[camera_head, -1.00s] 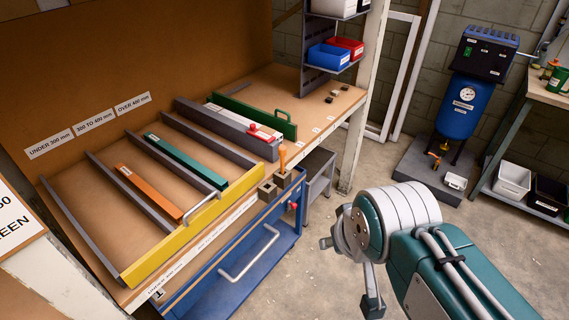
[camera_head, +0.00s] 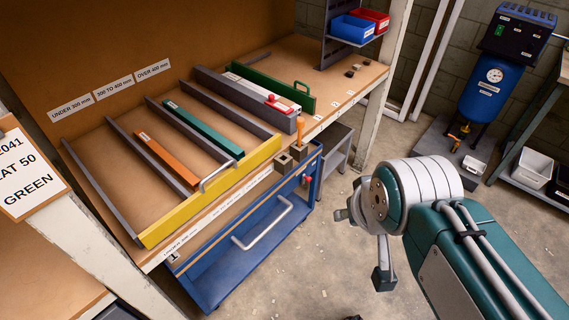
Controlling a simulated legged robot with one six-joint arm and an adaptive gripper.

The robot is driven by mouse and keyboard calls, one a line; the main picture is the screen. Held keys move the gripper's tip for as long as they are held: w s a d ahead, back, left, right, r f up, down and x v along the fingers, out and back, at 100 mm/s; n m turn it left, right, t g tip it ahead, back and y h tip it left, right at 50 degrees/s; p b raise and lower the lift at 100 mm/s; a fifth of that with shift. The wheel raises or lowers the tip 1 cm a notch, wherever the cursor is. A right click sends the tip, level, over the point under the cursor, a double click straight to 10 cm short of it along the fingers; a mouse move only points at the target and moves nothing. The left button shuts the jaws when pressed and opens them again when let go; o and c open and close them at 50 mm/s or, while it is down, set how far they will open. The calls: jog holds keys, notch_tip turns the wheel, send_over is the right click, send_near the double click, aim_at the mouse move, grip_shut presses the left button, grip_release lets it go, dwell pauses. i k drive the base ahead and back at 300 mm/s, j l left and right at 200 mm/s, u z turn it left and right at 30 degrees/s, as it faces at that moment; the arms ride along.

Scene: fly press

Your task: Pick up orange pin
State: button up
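The orange pin (camera_head: 300,130) stands upright by the front edge of the workbench, at the small dark blocks just right of the yellow rail's end. Its lower end is hidden. My gripper (camera_head: 365,240) hangs in front of the bench, right of and nearer than the pin, over the floor. Its two grey fingers appear spread apart with nothing between them. It is clear of the pin.
A yellow front rail (camera_head: 215,190) with a metal handle closes the sorting bay holding an orange bar (camera_head: 166,160) and a green bar (camera_head: 203,130).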

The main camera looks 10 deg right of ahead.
aim_at(300, 122)
jog(key=i+l+u, duration=0.1)
jog(key=i+l, duration=0.35)
jog(key=i, duration=0.15)
jog(key=i+l+u, duration=0.15)
jog(key=i+l, duration=0.3)
jog(key=i, duration=0.1)
